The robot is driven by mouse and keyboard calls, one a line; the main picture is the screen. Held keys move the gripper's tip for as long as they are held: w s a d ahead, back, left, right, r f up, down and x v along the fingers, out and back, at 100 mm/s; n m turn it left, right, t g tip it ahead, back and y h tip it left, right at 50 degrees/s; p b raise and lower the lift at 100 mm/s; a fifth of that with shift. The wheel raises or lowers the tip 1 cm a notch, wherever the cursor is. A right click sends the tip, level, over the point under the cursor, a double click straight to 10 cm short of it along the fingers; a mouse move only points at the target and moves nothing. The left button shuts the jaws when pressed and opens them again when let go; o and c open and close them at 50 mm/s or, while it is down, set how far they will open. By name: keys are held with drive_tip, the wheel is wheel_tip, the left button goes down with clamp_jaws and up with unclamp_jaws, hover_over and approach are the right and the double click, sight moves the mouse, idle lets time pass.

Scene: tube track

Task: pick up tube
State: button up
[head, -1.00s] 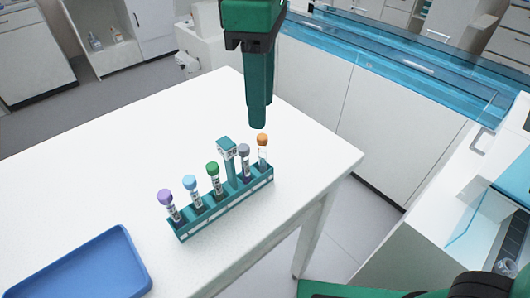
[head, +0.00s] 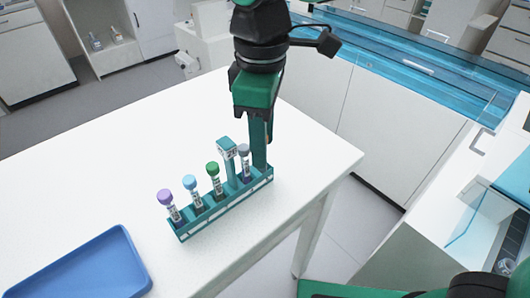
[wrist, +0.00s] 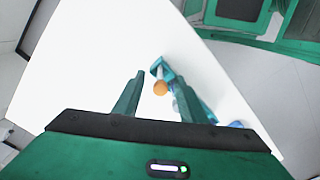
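A teal rack (head: 226,207) stands on the white table with several capped tubes in a row: purple (head: 165,197), light blue (head: 190,182), green (head: 212,168) and grey (head: 244,149). A teal post with a label block (head: 227,148) rises from the rack. My gripper (head: 259,160) points down at the rack's far right end and hides the orange-capped tube in the head view. In the wrist view the orange cap (wrist: 160,88) lies between my two spread fingers (wrist: 160,82), with white table visible on its left side.
A blue tray (head: 85,268) lies at the table's front left. The white table (head: 110,165) is bare left of and behind the rack. The grey tube and the post stand close beside my fingers. The table's right edge is near the rack.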

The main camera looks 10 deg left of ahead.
drive_tip(key=shift+c, duration=0.7)
drive_tip(key=c, duration=0.8)
wheel_tip(320, 180, up, 10)
drive_tip(key=shift+r, duration=0.1)
drive_tip(key=shift+f, duration=0.2)
drive_tip(key=shift+f, duration=4.5)
drive_tip(key=shift+f, duration=0.1)
